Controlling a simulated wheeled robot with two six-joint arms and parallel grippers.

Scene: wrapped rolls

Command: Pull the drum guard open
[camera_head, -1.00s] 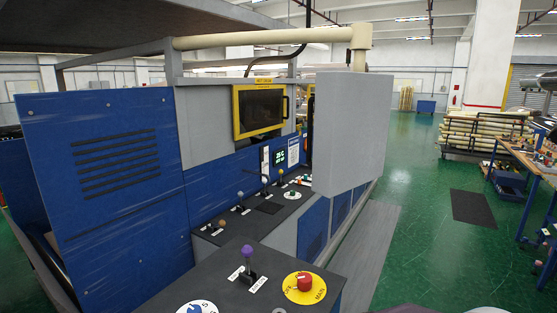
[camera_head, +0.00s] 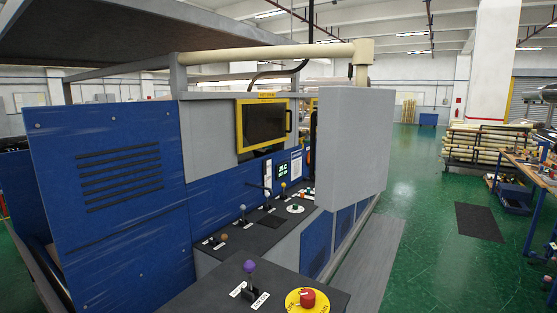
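The drum guard (camera_head: 263,124) is a yellow-framed dark window on the grey upper front of the blue machine, with a yellow label above it. A dark upright handle (camera_head: 289,121) is on its right side. The guard looks shut against the machine face. Neither of my grippers shows in the head view.
A grey box panel (camera_head: 355,140) hangs from a cream overhead pipe, right of the guard. Below is a dark console (camera_head: 262,228) with several levers, a purple knob (camera_head: 249,266) and a red button (camera_head: 307,298). Green floor (camera_head: 425,235) is open at right; a workbench (camera_head: 535,172) stands beyond.

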